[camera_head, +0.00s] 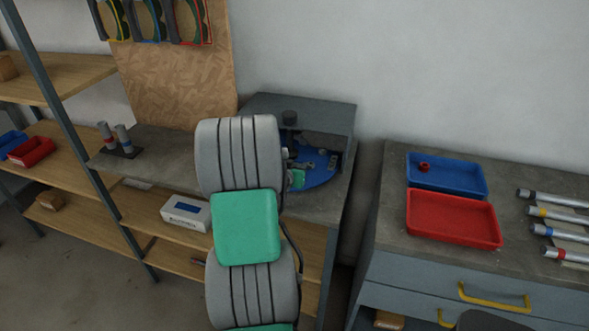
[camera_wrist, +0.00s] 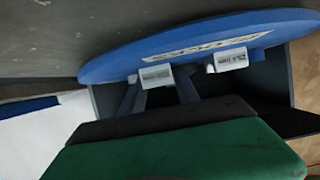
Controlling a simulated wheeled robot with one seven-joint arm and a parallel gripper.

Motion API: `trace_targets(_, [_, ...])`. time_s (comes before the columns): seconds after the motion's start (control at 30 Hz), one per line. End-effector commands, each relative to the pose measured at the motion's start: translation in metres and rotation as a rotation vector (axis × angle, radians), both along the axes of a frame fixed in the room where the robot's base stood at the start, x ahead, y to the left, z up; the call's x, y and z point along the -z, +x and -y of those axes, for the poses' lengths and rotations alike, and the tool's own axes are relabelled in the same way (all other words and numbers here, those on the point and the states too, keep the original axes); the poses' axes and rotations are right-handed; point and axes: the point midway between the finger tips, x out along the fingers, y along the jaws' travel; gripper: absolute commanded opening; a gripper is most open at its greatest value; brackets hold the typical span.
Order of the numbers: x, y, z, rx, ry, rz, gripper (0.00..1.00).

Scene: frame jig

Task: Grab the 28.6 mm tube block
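A blue round plate (camera_head: 322,180) sits inside the open grey cabinet on the bench, with several small parts on it. In the wrist view the plate (camera_wrist: 110,68) carries a printed label. Two small light-grey blocks show at its edge: a left one (camera_wrist: 156,74) and a right one (camera_wrist: 229,60). I cannot read their markings, so I cannot tell which is 28.6 mm. My gripper (camera_wrist: 158,88) has its two dark fingers apart, with the left block between or just beyond their tips. Contact is not clear. In the head view my arm hides most of the gripper.
The grey cabinet (camera_head: 337,115) encloses the plate closely. Two banded tubes on a dark stand (camera_head: 122,152) stand left on the bench. A white box (camera_head: 186,213) lies on the shelf below. Right, a counter holds a blue tray (camera_head: 470,183), a red tray (camera_head: 452,219) and several tubes.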

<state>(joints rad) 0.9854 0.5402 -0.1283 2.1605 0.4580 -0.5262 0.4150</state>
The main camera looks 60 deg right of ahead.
Motion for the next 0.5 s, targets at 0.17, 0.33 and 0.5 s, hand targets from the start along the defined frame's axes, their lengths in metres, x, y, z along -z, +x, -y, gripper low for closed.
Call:
trace_targets(0.17, [0.0002,0.0002,-0.0004,0.000,0.000,0.000,0.31])
trace_targets(0.33, [0.0001,0.0003,-0.0005,-0.001,0.000,0.000,0.17])
trace_targets(0.5, [-0.0001,0.0003,-0.0006,-0.001,0.000,0.000,0.03])
